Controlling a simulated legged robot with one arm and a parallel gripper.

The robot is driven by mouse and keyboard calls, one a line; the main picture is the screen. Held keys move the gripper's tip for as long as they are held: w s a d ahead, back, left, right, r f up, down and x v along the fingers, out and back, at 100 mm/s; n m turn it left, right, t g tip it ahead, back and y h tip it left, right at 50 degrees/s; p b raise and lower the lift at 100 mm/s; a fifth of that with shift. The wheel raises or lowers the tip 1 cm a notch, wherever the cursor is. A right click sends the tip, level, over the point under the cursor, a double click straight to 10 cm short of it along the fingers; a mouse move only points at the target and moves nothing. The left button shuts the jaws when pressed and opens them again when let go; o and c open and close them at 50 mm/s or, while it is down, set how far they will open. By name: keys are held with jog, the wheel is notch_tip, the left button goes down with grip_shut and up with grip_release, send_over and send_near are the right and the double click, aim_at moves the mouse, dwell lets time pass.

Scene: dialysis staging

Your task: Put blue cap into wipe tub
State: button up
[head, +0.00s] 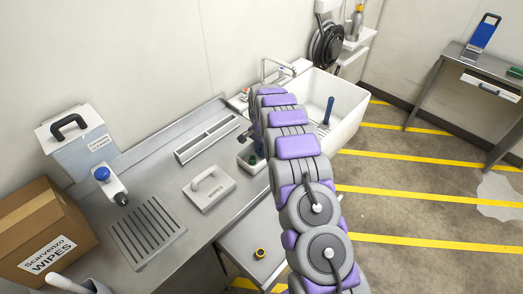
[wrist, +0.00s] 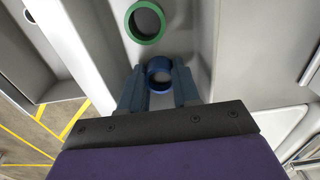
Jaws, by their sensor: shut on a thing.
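The blue cap (wrist: 159,72) is a dark blue ring with an open middle. In the wrist view my gripper (wrist: 160,80) is shut on it, one finger on each side. A green ring-shaped cap (wrist: 146,22) lies just beyond it on a pale grey surface. In the head view my gripper (head: 245,136) is small and partly hidden by my arm, above the counter near the sink, and the blue cap cannot be made out there.
A cardboard box labelled wipes (head: 42,240) stands at the left of the steel counter (head: 150,178). A lidded bin (head: 75,140), a blue-topped bottle (head: 110,184) and a white handled block (head: 209,188) are there too. A white sink (head: 345,103) adjoins the counter. A yellow ring (head: 260,253) lies lower down.

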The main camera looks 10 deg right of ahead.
jog(key=o, duration=1)
